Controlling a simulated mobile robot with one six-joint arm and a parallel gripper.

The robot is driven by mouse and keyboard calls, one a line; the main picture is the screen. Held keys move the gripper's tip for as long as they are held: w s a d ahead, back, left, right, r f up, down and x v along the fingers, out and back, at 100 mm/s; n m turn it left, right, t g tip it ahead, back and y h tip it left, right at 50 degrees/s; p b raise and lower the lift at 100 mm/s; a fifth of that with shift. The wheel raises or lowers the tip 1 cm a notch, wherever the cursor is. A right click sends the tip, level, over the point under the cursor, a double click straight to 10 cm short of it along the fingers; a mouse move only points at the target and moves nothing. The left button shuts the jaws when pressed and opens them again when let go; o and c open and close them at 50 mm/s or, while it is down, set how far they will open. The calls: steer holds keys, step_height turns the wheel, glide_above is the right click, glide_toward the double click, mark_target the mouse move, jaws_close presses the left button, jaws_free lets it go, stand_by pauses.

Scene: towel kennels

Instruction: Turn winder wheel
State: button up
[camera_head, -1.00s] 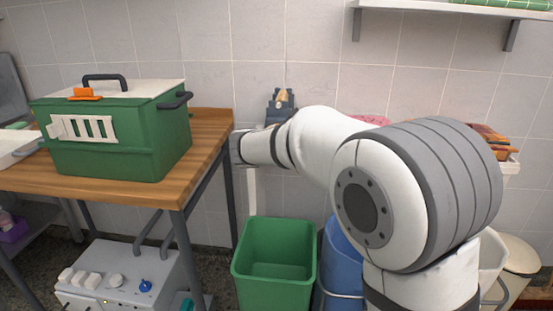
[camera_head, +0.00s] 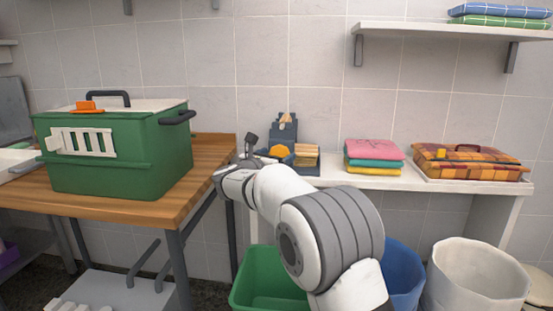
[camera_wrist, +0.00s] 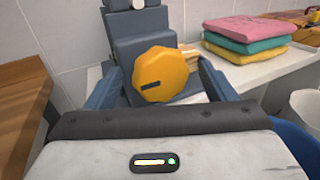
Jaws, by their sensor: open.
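The winder is a blue-grey stepped device (camera_head: 284,126) on the white shelf by the wall, behind my gripper. Its wheel looks to be the yellow-orange faceted knob (camera_head: 279,151) on its front. In the wrist view the wheel (camera_wrist: 166,80) faces me near the middle, with a short dark slot on its face. My gripper (camera_head: 257,148) is open in front of the winder. In the wrist view its fingers stand left and right of the wheel, with a gap showing on the left. Contact on the right cannot be told.
A green carrier box (camera_head: 120,153) stands on the wooden table (camera_head: 190,190) at left. Folded towels (camera_head: 373,155) and a plaid basket (camera_head: 470,162) lie on the white shelf. Below are a green bin (camera_head: 262,280), a blue bin (camera_head: 403,270) and a white bin (camera_head: 480,265).

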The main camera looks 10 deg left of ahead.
steer(key=c, duration=1)
